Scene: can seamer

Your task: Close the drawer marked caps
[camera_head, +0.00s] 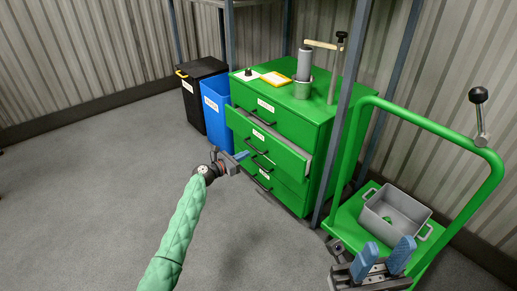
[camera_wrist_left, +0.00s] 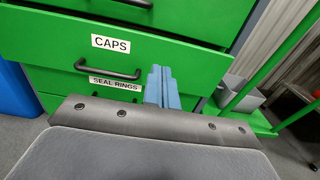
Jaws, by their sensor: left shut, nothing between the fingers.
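The green drawer marked caps (camera_wrist_left: 150,58) is pulled out of its cabinet, with a black handle under its label. In the head view, its front (camera_head: 268,142) stands out below the closed top drawer. My left gripper (camera_head: 243,156) is shut and empty, just in front of the drawer front, left of its middle. In the left wrist view, its blue fingers (camera_wrist_left: 162,86) point at the drawer front, right of the handle. I cannot tell whether they touch it. My right gripper (camera_head: 384,259) is open and empty at the lower right, over the cart side.
The green cabinet (camera_head: 318,150) has a can seamer (camera_head: 303,75) on top. A blue bin (camera_head: 216,105) and black bin (camera_head: 193,95) stand to its left. A green cart (camera_head: 350,215) with a grey tub (camera_head: 397,212) stands right, past a grey post (camera_head: 345,115). The floor in front is clear.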

